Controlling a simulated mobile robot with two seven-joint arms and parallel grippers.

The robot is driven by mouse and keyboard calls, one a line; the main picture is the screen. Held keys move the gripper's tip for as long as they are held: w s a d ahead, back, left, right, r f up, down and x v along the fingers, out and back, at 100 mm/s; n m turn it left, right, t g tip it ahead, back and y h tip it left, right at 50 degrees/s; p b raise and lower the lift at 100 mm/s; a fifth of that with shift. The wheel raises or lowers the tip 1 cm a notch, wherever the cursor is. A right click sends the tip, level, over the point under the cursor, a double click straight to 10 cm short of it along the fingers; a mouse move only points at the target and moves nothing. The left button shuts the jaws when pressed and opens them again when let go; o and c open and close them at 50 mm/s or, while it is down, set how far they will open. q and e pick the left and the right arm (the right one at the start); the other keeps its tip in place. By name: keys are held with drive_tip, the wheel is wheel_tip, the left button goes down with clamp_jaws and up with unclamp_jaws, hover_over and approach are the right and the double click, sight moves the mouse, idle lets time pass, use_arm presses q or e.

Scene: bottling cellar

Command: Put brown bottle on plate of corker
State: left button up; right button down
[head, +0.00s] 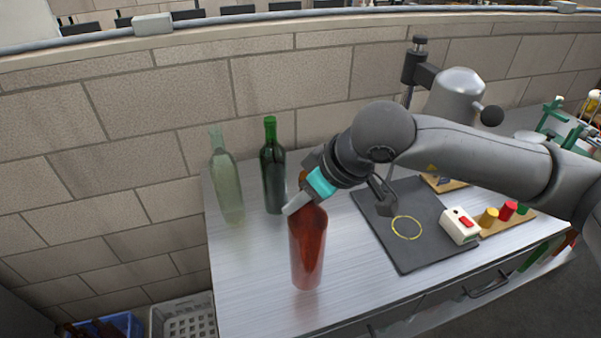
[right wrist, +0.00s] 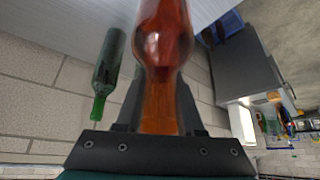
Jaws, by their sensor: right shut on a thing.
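The brown bottle (head: 308,248) is upright near the front left of the metal table. My right gripper (head: 303,200) is shut on its neck from above. In the right wrist view the bottle (right wrist: 163,40) runs between the fingers of the gripper (right wrist: 160,115). I cannot tell whether its base touches the table. The corker (head: 455,92) stands at the back right, partly hidden by my right arm. Its dark plate (head: 425,250) bears a yellow ring (head: 407,228) and lies right of the bottle, empty around the ring. My left gripper is not in view.
A dark green bottle (head: 273,170) and a pale clear-green bottle (head: 227,180) stand behind the brown one, to the left. A white box with a red button (head: 459,226) and a board of coloured corks (head: 508,222) lie right of the plate. The table's front left is clear.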

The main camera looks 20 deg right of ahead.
drive_tip(key=shift+w+f, duration=0.1)
drive_tip(key=shift+f, duration=2.3)
drive_tip(key=shift+f, duration=0.1)
drive_tip(key=c, duration=0.5)
unclamp_jaws()
drive_tip(key=shift+f, duration=0.1)
